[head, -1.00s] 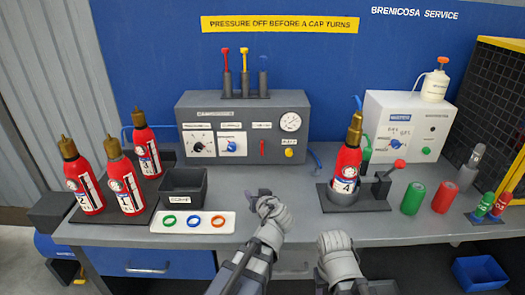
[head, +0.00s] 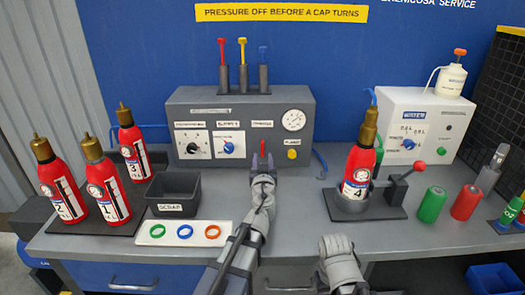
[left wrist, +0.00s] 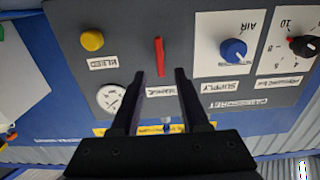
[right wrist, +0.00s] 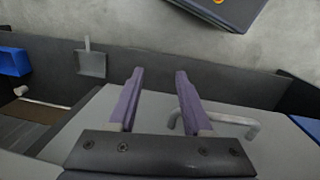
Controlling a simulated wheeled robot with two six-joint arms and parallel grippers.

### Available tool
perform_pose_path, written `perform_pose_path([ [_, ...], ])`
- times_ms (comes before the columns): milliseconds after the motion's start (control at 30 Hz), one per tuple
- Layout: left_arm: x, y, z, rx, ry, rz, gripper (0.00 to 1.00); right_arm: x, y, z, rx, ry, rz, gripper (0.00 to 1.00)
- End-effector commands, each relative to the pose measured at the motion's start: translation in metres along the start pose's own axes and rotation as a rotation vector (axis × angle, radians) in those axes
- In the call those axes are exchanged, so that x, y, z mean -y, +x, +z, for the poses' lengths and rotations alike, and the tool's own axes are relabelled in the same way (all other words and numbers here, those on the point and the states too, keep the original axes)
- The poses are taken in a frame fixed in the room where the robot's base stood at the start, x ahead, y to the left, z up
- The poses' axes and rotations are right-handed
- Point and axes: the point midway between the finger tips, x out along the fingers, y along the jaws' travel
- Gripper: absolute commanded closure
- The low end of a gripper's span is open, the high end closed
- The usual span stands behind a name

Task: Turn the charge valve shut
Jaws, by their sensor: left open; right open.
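The charge valve appears to be the slim red lever (head: 262,147) on the grey control panel (head: 180,110), below a small label I cannot read clearly. In the left wrist view, which shows the panel upside down, the red lever (left wrist: 159,57) stands upright, in line with the gap between my fingers. My left gripper (head: 262,162) is open and empty in front of the panel; its fingertips (left wrist: 159,74) are short of the lever, not gripping it. My right gripper (right wrist: 159,72) is open and empty, low at the bench's front edge near a drawer handle (right wrist: 225,119).
A yellow bleed button (head: 292,154), gauge (head: 293,120) and blue supply knob (head: 228,147) flank the lever. A dark scrap bin (head: 176,193) and white ring tray (head: 160,239) stand left. Bottle 4 (head: 357,165) stands in a holder right. The bench between is clear.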

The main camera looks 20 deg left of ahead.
Motion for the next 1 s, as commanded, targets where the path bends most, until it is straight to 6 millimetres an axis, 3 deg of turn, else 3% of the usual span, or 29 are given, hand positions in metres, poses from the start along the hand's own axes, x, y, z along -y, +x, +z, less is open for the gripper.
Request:
perform_pose_path([
  [333,-0.001,0.055,0.000,0.000,0.000,-0.001,0.55,0.000,0.000,0.000,0.000,0.000,0.000,0.50],
  [667,0.000,0.061,0.000,0.000,0.000,-0.001,0.55,0.000,0.000,0.000,0.000,0.000,0.000,0.50],
  [1000,0.000,0.061,0.000,0.000,0.000,-0.001,0.91,0.000,0.000,0.000,0.000,0.000,0.000,0.50],
])
